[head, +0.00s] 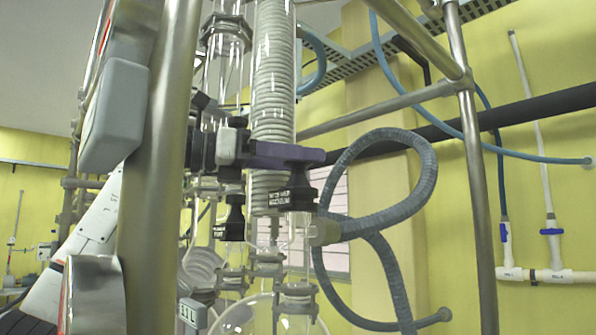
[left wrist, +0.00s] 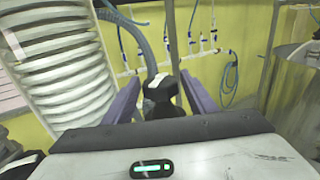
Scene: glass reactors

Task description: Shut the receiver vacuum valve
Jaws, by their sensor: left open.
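The receiver vacuum valve (head: 301,192) is a black handle with a white-lettered label, at the middle of the head view beside the lower end of the coil column. My left gripper (head: 300,154) has purple fingers and reaches in from the left at the top of this valve. In the left wrist view the two purple fingers stand apart (left wrist: 163,92), with a black knob (left wrist: 160,88) bearing a white patch between them. I cannot tell whether either finger touches it. The near finger hides part of the valve top in the head view. My right gripper is not in view.
A second black valve (head: 231,222) with a label hangs just left. A steel post (head: 160,180) stands in front at left. A grey-blue hose (head: 425,175) loops at right of the valve. The glass coil column (head: 272,80) rises close behind the gripper.

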